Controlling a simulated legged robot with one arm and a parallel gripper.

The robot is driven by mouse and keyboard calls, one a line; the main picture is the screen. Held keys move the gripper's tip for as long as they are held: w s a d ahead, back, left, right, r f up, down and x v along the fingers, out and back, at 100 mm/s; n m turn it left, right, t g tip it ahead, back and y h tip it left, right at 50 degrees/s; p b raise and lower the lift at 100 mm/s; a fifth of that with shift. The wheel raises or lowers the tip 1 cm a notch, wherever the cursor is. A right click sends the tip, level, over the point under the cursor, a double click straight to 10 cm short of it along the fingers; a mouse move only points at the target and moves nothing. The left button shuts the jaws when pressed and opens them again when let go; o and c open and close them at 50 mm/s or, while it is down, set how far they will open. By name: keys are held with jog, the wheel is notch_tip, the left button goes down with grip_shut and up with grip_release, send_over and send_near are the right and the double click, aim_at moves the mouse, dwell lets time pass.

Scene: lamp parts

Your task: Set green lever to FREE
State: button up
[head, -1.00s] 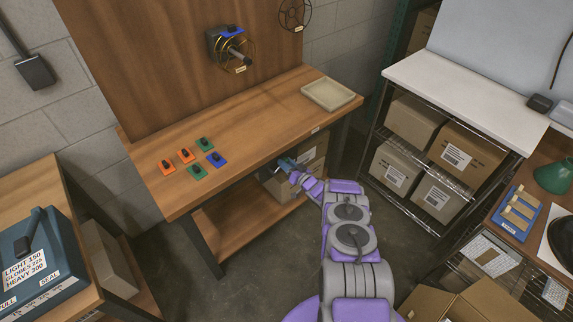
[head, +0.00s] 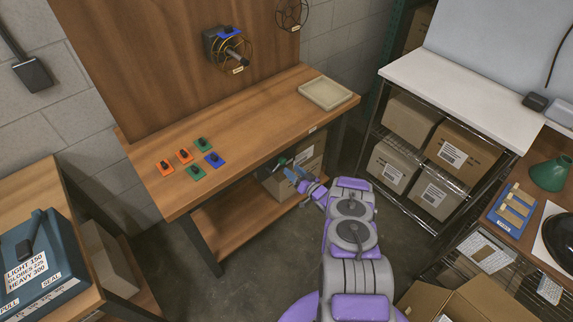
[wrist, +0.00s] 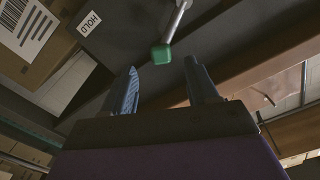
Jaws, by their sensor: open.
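The green lever shows in the wrist view as a green knob (wrist: 162,53) on a metal rod, just beyond my fingertips and roughly between them. A HOLD label (wrist: 88,23) is to its left; no FREE label is readable. In the head view a small green spot (head: 282,161) shows at a dark fitting under the workbench's front edge. My gripper (head: 291,173) is close in front of it, below the edge. In the wrist view my gripper (wrist: 163,82) is open and empty, its two fingers apart, not visibly touching the knob.
The wooden workbench (head: 240,115) carries several orange, green and blue switch plates and a beige tray (head: 326,93). Cardboard boxes (head: 288,182) sit beneath it. A wire shelf with boxes (head: 408,120) stands to the right. The floor between is partly clear.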

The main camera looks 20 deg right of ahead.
jog(key=p+v, duration=0.2)
jog(key=v, duration=0.9)
jog(key=shift+w, duration=0.1)
